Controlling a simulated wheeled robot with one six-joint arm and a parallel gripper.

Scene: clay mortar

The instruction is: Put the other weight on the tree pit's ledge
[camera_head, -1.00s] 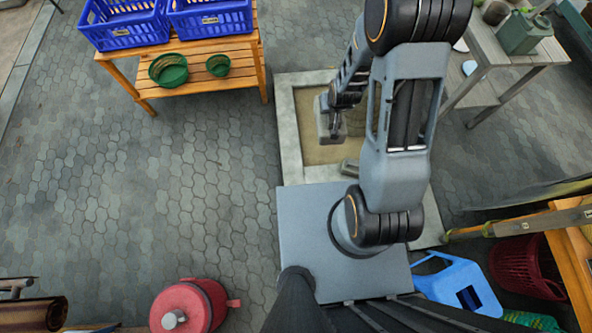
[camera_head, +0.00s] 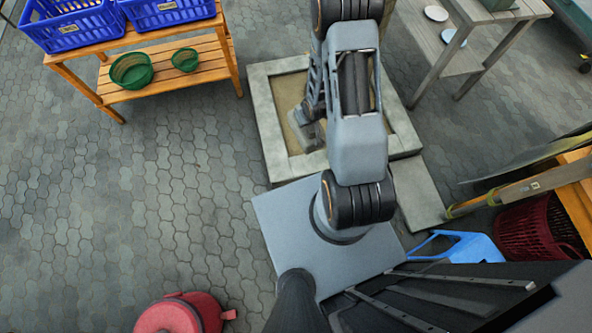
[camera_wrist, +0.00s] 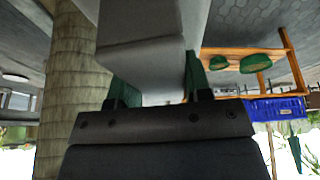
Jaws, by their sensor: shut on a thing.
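The tree pit has a pale stone ledge (camera_head: 267,125) around bare sandy soil, seen in the middle of the head view. My gripper (camera_head: 311,128) is over the soil, inside the pit's left part in the picture. It is shut on a grey weight (camera_head: 299,117), a block that also fills the upper middle of the wrist view (camera_wrist: 145,45). My gripper's fingers (camera_wrist: 157,98) sit at either side of that block. Whether the weight touches the soil cannot be told. My arm hides the pit's middle, and no second weight is clearly visible.
A tree trunk (camera_wrist: 75,75) stands close beside the gripper in the wrist view. A wooden shelf (camera_head: 195,72) with blue crates (camera_head: 72,25) and green baskets (camera_head: 131,71) is at upper left. A grey table (camera_head: 470,35) is at upper right. Paving at left is clear.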

